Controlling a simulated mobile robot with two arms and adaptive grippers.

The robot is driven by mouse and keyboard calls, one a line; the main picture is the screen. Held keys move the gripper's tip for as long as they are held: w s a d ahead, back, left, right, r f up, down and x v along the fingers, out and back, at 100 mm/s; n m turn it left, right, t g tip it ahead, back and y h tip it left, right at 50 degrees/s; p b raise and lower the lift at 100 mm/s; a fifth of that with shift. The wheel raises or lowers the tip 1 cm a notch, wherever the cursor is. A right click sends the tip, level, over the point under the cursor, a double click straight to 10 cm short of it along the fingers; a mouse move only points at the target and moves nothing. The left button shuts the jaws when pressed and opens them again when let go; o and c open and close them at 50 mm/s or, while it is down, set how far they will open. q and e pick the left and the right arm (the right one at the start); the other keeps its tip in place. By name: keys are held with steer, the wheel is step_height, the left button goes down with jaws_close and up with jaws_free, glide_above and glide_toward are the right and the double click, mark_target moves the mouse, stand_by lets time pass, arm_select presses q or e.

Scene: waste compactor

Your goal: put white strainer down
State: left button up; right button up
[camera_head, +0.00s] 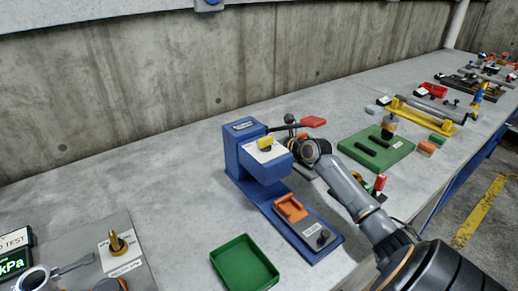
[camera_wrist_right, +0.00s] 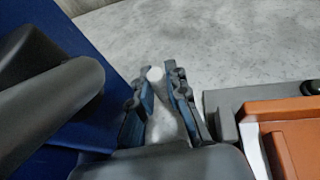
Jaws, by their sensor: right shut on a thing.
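My right gripper (camera_wrist_right: 163,90) is shut on the white strainer (camera_wrist_right: 163,125), seen as a pale, rounded piece between the two blue-grey fingers in the wrist view. In the head view my right arm reaches in from the lower right to the blue press (camera_head: 238,155). There the wrist hides the fingers, and I cannot make out the strainer. In the wrist view the pale grey bench top (camera_wrist_right: 215,45) shows beyond the fingertips; I cannot tell whether the strainer touches anything. My left gripper is not in view.
An empty green tray (camera_head: 228,262) stands in front, left of the press. A green plate (camera_head: 390,158) with black parts lies right.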

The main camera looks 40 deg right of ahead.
steer(key=shift+w+f, duration=0.9)
steer(key=shift+w, duration=0.1)
steer(key=shift+s, duration=0.1)
steer(key=o, duration=0.5)
steer(key=shift+f, duration=0.1)
steer(key=shift+c, duration=0.2)
